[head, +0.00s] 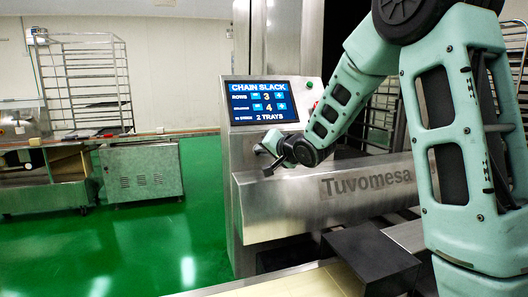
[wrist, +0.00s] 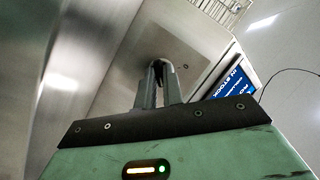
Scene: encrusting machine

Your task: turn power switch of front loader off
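The front loader is the stainless steel machine (head: 325,195) marked "Tuvomesa" in the head view. Its panel bears a blue screen (head: 262,102) reading "CHAIN SLACK", with rows 3 and columns 4. My gripper (head: 266,161) is at the steel face just below the screen. In the wrist view my gripper's two grey fingers (wrist: 157,72) point at the steel panel (wrist: 185,50), with their tips close together. A small dark spot shows between the tips; I cannot tell if it is the power switch or if the fingers press on it. The switch is not clearly seen in the head view.
A red button (head: 315,106) sits on the loader's right side. A black box (head: 372,257) and a pale belt (head: 300,284) lie in front. A wire rack (head: 95,85) and steel cabinet (head: 142,172) stand at left. The green floor (head: 190,240) between is clear.

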